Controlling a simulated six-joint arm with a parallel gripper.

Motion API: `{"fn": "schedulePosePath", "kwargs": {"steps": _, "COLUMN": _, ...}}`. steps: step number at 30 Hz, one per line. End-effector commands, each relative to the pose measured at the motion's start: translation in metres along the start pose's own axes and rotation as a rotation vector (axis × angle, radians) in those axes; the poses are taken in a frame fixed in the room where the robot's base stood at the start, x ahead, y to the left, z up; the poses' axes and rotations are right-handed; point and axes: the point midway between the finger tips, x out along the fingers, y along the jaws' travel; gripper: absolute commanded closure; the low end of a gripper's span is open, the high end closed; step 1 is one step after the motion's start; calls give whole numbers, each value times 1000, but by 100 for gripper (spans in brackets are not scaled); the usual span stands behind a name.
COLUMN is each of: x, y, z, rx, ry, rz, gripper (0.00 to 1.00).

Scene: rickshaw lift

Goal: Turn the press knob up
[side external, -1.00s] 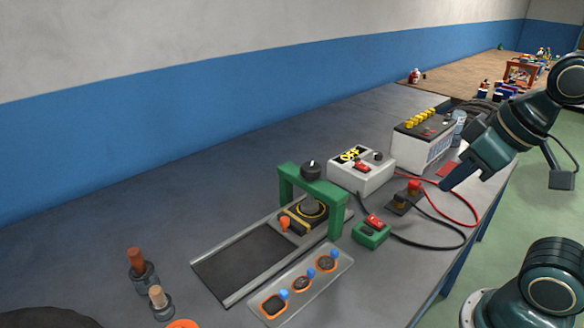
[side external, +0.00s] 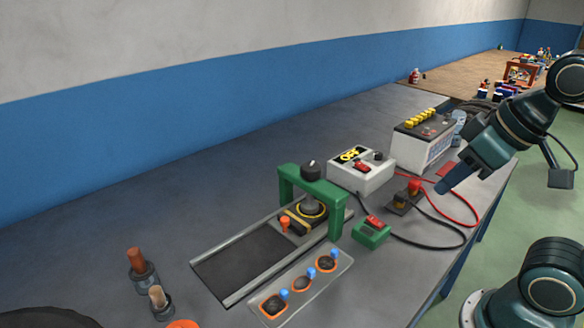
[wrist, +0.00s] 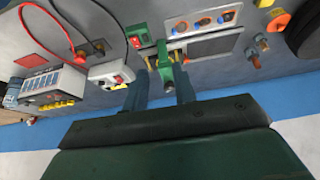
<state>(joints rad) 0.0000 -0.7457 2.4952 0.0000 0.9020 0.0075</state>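The green press (side external: 318,190) stands like an arch over a dark track, with a dark knob (side external: 310,169) on its top beam. A ram with a yellow ring (side external: 312,209) sits under the beam. My gripper (side external: 441,189) is well to the right of the press and apart from it. In the wrist view my gripper (wrist: 160,92) is open, its two fingers spread and nothing held. The press (wrist: 164,65) and its knob (wrist: 170,85) appear between and beyond the fingers there. The knob's turn position is too small to read.
A white control box (side external: 361,172) with a red switch stands behind the press. A battery (side external: 424,142) with yellow caps is farther right. Red and black cables (side external: 434,243) loop near a green box (side external: 370,233). A metal tray (side external: 335,277) lies in front.

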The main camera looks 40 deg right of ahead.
Motion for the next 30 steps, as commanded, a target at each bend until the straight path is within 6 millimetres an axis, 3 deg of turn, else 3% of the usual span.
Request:
{"fn": "schedulePosePath", "kwargs": {"steps": 1, "x": -1, "y": 0, "z": -2, "rx": 9, "ry": -2, "rz": 0, "gripper": 63}}
{"fn": "schedulePosePath", "kwargs": {"steps": 6, "x": -3, "y": 0, "z": -17, "rx": 87, "ry": -26, "rz": 2, "gripper": 32}}
{"fn": "schedulePosePath", "kwargs": {"steps": 17, "x": -6, "y": 1, "z": -88, "rx": 462, "ry": -125, "rz": 32, "gripper": 32}}
{"fn": "schedulePosePath", "kwargs": {"steps": 30, "x": 20, "y": 3, "z": -179, "rx": 974, "ry": -244, "rz": 135, "gripper": 32}}
